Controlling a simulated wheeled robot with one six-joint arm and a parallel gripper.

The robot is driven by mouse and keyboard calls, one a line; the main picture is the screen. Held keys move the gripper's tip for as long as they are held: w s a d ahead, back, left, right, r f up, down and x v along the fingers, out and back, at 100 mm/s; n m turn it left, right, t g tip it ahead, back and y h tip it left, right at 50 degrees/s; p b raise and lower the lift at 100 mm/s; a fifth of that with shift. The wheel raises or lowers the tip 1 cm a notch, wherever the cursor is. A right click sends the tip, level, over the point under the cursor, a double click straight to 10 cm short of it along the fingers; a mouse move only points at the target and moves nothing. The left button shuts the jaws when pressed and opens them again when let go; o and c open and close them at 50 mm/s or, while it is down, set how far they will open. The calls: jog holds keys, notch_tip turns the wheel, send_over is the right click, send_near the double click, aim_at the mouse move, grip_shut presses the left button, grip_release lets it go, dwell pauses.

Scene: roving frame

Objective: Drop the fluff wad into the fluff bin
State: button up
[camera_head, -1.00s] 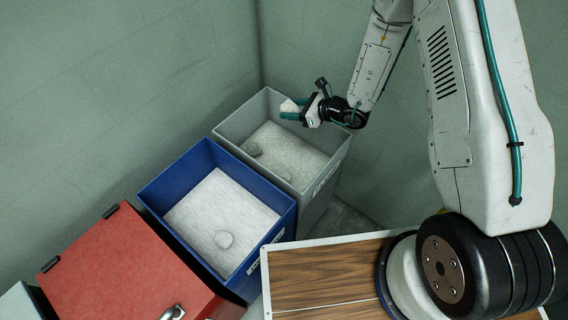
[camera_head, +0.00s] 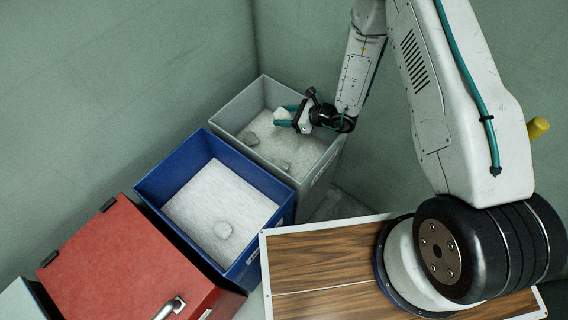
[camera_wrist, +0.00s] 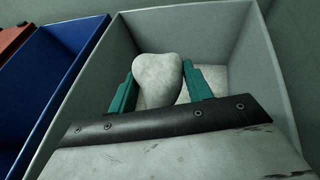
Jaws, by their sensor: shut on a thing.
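My gripper (camera_head: 287,116) is shut on the fluff wad (camera_head: 281,114), a pale, rounded lump. In the wrist view the wad (camera_wrist: 158,79) sits between the two teal fingers and looks heart-shaped. My gripper holds it over the grey bin (camera_head: 233,106), within the bin's outline in both views. The exact height of the wad relative to the rim is hard to tell. The grey bin has a pale floor with grey lumps on it. A label on its outer side is too small to read, so I cannot confirm that it is the fluff bin.
A red lidded box (camera_head: 118,262) with a metal handle is farther left. A wood-topped surface (camera_head: 318,262) lies in front. Green walls close in behind the bins.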

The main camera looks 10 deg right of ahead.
jog(key=o, duration=1)
jog(key=v, duration=0.7)
jog(key=shift+s+d+r, duration=0.15)
jog(key=shift+s+d, duration=0.05)
jog(key=shift+d, duration=0.1)
